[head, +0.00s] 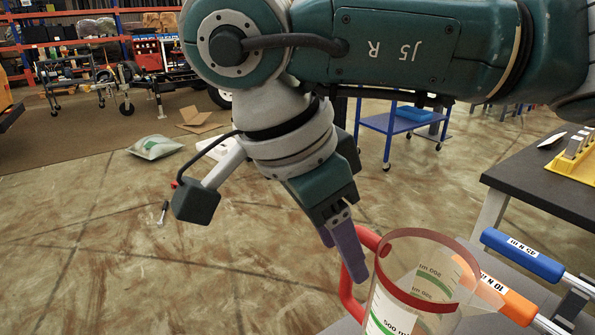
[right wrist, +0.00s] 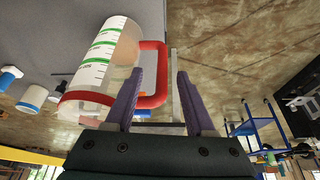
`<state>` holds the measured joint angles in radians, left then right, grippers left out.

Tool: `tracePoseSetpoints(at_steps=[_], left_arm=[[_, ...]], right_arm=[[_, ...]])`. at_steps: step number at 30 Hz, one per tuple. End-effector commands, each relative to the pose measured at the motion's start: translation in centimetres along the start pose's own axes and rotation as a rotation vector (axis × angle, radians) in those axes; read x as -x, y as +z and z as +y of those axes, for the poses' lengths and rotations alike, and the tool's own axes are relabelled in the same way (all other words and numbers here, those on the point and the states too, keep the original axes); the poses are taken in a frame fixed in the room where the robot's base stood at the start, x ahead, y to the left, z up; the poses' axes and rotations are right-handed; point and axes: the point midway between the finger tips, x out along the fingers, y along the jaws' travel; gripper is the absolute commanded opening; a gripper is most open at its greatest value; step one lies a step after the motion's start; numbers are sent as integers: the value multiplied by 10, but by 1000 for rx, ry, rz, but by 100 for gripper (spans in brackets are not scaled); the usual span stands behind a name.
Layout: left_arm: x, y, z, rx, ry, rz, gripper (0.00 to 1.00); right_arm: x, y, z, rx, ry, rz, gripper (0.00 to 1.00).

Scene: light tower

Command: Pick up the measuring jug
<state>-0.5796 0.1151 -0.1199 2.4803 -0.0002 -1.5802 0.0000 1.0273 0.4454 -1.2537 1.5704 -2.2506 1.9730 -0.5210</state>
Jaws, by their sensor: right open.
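The measuring jug (head: 418,285) is clear, with green and black markings, a red band and a red handle (head: 347,290). It stands at the lower right of the head view, its base cut off by the frame. My right gripper (head: 343,257) points down at the handle side, its purple fingers open. In the right wrist view the jug (right wrist: 98,68) lies left of the fingers. There the handle's outer bar (right wrist: 162,72) appears between the two fingers of the gripper (right wrist: 160,78); contact cannot be told. My left gripper is not in view.
An orange-handled tool (head: 508,302) and a blue-handled tool (head: 522,254) lie close right of the jug. A dark table (head: 545,185) with a yellow rack (head: 577,165) stands beyond. A blue trolley (head: 400,122) stands behind. The floor at left is mostly open.

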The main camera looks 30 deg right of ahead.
Motion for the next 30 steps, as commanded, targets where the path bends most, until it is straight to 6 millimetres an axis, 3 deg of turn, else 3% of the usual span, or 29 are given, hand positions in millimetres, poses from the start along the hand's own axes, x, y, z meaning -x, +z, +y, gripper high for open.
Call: tracePoseSetpoints(at_steps=[8,17,30], left_arm=[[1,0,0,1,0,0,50],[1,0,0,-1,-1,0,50],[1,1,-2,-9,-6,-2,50]], right_arm=[[-41,-4,-2,-1,3,0,55],[-45,-3,-3,0,0,-1,54],[-45,-3,-3,1,0,-2,4]])
